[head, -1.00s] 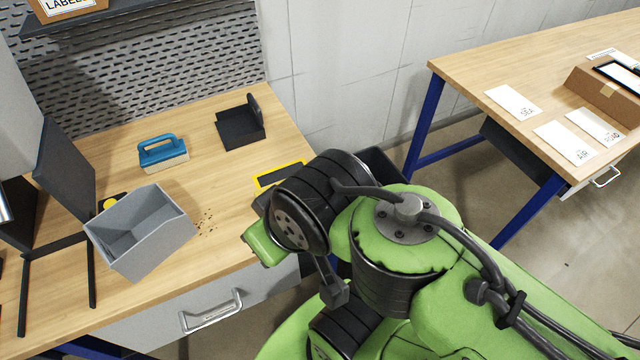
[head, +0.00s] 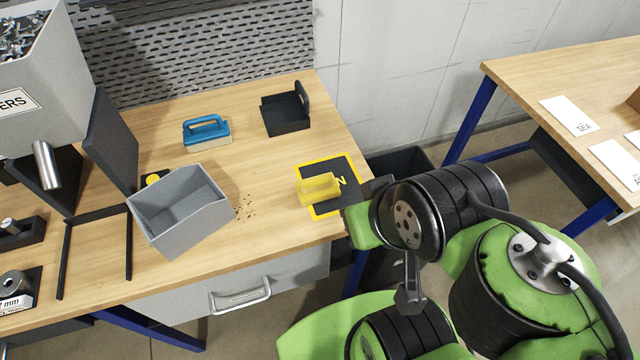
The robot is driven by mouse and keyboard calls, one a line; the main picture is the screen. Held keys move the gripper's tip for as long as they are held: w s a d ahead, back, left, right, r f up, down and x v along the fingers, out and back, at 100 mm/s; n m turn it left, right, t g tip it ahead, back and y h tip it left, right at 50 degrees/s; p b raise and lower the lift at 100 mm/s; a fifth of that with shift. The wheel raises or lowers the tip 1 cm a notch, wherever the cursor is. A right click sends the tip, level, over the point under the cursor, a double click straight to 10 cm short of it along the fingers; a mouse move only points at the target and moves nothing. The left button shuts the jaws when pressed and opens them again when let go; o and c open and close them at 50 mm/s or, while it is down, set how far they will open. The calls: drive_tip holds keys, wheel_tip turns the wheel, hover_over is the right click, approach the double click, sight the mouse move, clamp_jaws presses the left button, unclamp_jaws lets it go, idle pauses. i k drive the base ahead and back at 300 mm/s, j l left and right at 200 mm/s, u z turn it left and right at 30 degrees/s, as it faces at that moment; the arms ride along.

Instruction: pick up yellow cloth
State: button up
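A yellow object (head: 319,189), which I take to be the yellow cloth, sits on a dark mat with a yellow border (head: 347,169) at the right end of the wooden workbench. It looks like a low block with a raised upper part. Its near edge and top show clearly. My black and green arm stands just right of the mat and covers a little of its right edge. The fingers of my gripper do not show, so nothing tells what it holds.
A blue-handled brush (head: 207,133), a black holder (head: 286,111) and a tilted grey bin (head: 181,211) stand on the workbench (head: 248,170). Brown crumbs (head: 245,206) lie right of the bin. A dark bin (head: 402,162) stands beyond the bench's right end. Another table (head: 560,75) is at right.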

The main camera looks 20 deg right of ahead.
sight(312, 190)
drive_tip(key=u, duration=4.2)
drive_tip(key=z, duration=0.45)
drive_tip(key=k+z, duration=0.1)
drive_tip(key=z, duration=0.85)
drive_tip(key=k+z, duration=0.1)
drive_tip(key=z, duration=1.3)
drive_tip(key=l+z, duration=0.15)
drive_tip(key=z, duration=0.3)
drive_tip(key=l+z, duration=0.1)
drive_tip(key=z, duration=0.35)
drive_tip(key=i+j+u, duration=0.15)
drive_tip(key=j, duration=0.15)
drive_tip(key=j+u, duration=0.2)
drive_tip(key=j, duration=0.15)
drive_tip(key=i+j+u, duration=0.15)
drive_tip(key=i+j, duration=0.05)
drive_tip(key=j, duration=0.05)
